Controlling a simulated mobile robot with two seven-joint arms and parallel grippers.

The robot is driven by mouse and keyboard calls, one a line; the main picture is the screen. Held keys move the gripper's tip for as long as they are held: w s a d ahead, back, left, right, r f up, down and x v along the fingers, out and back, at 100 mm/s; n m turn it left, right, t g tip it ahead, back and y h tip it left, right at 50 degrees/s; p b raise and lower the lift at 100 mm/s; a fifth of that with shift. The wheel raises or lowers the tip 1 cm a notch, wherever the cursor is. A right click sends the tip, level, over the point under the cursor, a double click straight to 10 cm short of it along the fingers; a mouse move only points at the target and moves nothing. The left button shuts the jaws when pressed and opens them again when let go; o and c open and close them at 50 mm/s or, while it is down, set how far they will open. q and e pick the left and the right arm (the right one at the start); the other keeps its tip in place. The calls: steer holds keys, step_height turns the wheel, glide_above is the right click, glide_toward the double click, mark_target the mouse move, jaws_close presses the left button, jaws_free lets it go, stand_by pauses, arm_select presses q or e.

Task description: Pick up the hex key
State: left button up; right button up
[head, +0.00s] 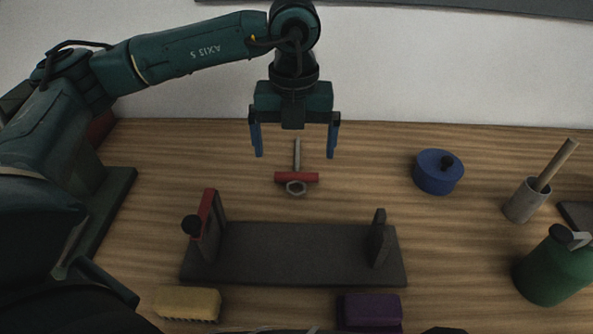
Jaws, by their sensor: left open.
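What looks like the hex key, a T-shaped tool with a red crossbar (310,177) and a thin grey shaft (297,150), lies on the wooden table in the head view. Its shaft points toward the back wall. My left gripper (296,156) is open and empty, pointing down, with one blue finger on each side of the shaft in the picture. I cannot tell its exact height above the table. My right gripper is out of view.
A dark fixture plate (290,255) with a red-faced upright and a dark upright stands in front of the tool. A yellow brush (187,303) and purple block (371,311) lie nearer. A blue lidded tin (437,175), grey cup (522,203) and green bottle (555,270) stand right.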

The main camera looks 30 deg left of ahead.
mark_target(297, 172)
arm_select(q)
step_height(297, 172, down, 6)
steer(key=shift+w+d+r, duration=0.1)
steer(key=shift+d+r, duration=0.05)
steer(key=shift+r, duration=0.05)
steer(key=c, duration=1.1)
